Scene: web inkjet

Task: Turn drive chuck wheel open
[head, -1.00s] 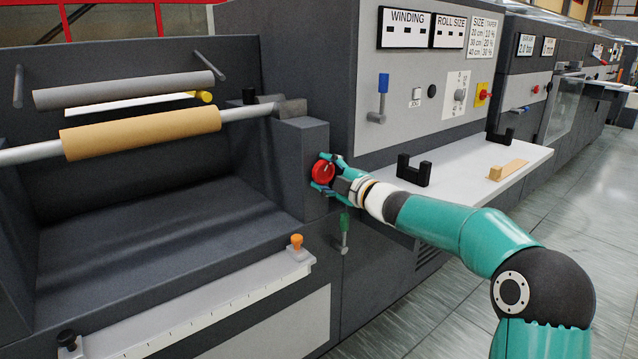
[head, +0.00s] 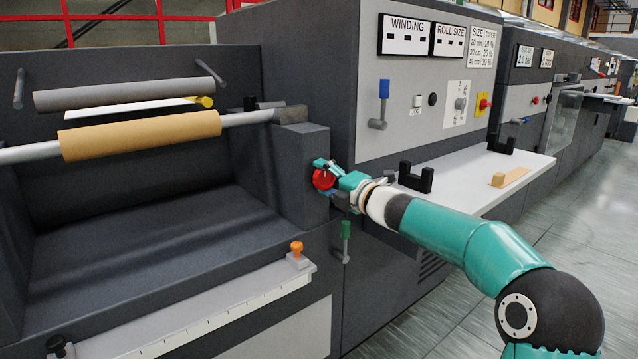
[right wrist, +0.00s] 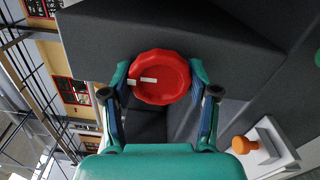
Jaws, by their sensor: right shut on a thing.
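The drive chuck wheel is a red scalloped knob (head: 323,179) on the grey housing at the right end of the roll shaft. In the right wrist view the red wheel (right wrist: 160,77) shows whole, with a white mark pointing left from near its middle. My right gripper (head: 328,178) is shut on the wheel. Its two teal fingers (right wrist: 160,82) touch the rim on opposite sides in the right wrist view. My left gripper is not in any view.
A brown roll (head: 140,135) sits on the shaft left of the wheel. A green-handled lever (head: 346,238) hangs just below my right wrist. A white shelf (head: 470,185) with black holders (head: 415,177) lies to the right. An orange knob (head: 297,249) sits on the front rail.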

